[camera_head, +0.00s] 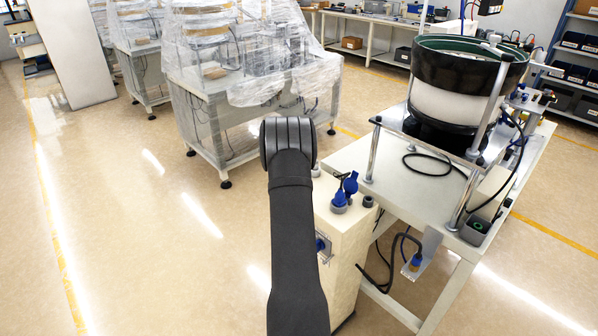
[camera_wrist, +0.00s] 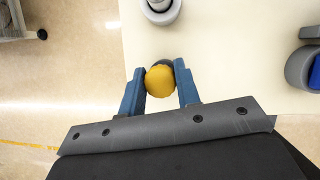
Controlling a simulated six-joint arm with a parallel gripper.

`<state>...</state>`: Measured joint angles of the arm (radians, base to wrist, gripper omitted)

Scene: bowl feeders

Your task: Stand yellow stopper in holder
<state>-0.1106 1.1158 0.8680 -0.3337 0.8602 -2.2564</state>
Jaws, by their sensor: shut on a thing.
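The yellow stopper (camera_wrist: 160,80) is between the blue fingers of my gripper (camera_wrist: 160,88) in the wrist view, and the fingers are shut on it. Its round yellow top faces the camera; its lower part is mostly hidden. A round grey holder (camera_wrist: 177,12) with a pale inside is at the top edge of the wrist view, just beyond the fingertips and apart from the stopper. In the head view, my arm hides the gripper and the yellow stopper.
A cream cabinet top (camera_wrist: 225,55) lies below the gripper, its edge at left. Blue stoppers (camera_head: 350,183) stand in grey holders on the cabinet (camera_head: 343,245); one blue stopper (camera_wrist: 314,72) shows at right in the wrist view. A bowl feeder (camera_head: 455,100) stands on the table at right.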

